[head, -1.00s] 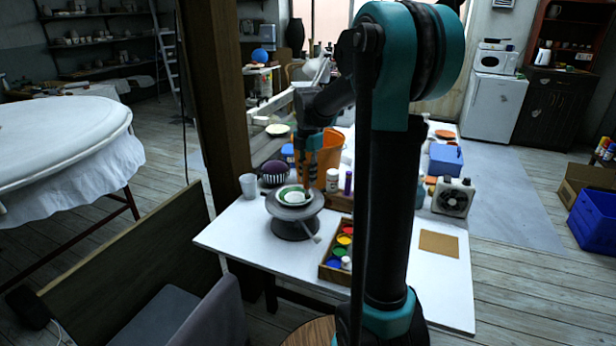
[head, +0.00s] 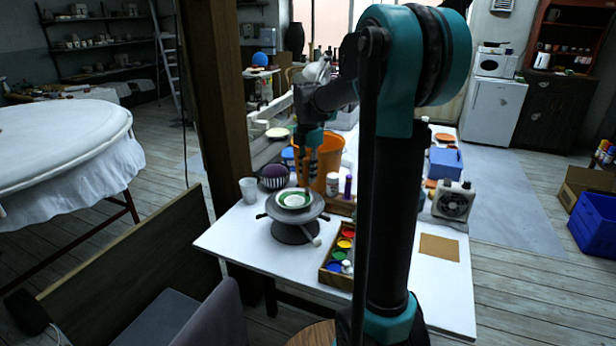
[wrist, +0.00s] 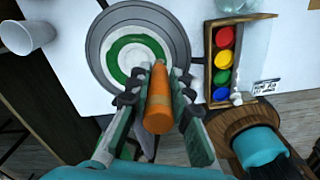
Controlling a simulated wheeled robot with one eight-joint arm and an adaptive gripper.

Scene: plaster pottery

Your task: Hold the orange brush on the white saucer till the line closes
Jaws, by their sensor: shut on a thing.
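The white saucer (head: 285,203) lies on a round grey turntable (head: 293,234) on the white table. A green painted ring runs around it; in the wrist view the saucer (wrist: 117,50) shows the ring partly covered by my fingers and the brush. My gripper (wrist: 158,80) is shut on the orange brush (wrist: 159,105), whose thick end faces the camera and whose far end points at the saucer. The brush tip is too small to tell whether it touches the saucer. In the head view my gripper (head: 307,170) is just above the saucer's far side.
A paint box (head: 338,258) with several coloured pots stands right of the turntable. A pale cup (head: 249,189) and a dark striped round pot (head: 274,176) are at the left. An orange bucket (head: 330,158) stands behind. The table's front right is mostly clear.

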